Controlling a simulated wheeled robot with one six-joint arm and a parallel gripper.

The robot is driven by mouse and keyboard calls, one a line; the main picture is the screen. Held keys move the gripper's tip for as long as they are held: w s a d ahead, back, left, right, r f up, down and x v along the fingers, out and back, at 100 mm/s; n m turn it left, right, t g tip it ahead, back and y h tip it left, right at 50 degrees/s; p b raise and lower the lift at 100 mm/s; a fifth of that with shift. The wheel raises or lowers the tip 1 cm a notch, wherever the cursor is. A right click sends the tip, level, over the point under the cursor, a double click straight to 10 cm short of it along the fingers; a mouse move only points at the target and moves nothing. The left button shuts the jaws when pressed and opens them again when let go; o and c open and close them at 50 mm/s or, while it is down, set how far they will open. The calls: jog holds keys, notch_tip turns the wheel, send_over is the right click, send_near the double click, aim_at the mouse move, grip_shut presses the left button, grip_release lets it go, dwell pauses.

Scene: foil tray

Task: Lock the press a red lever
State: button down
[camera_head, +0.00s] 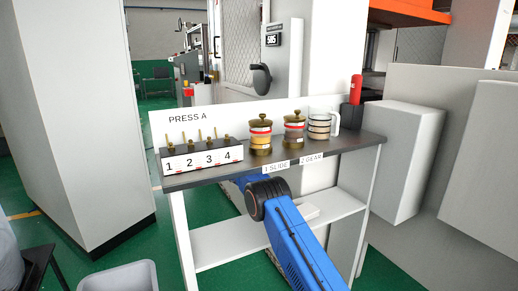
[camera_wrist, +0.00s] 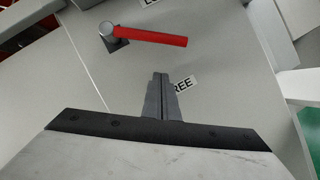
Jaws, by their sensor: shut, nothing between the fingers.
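The red lever (camera_wrist: 150,37) shows in the wrist view. It runs from a grey round pivot (camera_wrist: 107,30) to the right and slightly down, across a pale panel (camera_wrist: 225,60). A label reading "LO", cut off by the frame's top edge (camera_wrist: 150,2), lies above the lever. A label ending in "REE" (camera_wrist: 184,84) lies below it, partly covered by my fingers. My gripper (camera_wrist: 160,76) is shut and empty, its tips below the lever in the picture and apart from it in the image. In the head view my gripper is hidden beyond the bench top.
A bench (camera_head: 270,158) marked "PRESS A" carries a numbered block (camera_head: 203,158), two brass-lidded jars (camera_head: 260,140) and a clear mug (camera_head: 320,128). A red part on a dark box (camera_head: 356,90) stands at its right end. My blue arm passes below the bench top, above a lower shelf (camera_head: 225,238).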

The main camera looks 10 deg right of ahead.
jog(key=shift+s+a+r, duration=0.1)
jog(key=shift+s+r, duration=0.5)
jog(key=shift+r, duration=0.2)
jog(key=shift+s+r, duration=0.6)
jog(key=shift+r, duration=0.2)
jog(key=shift+n, duration=0.3)
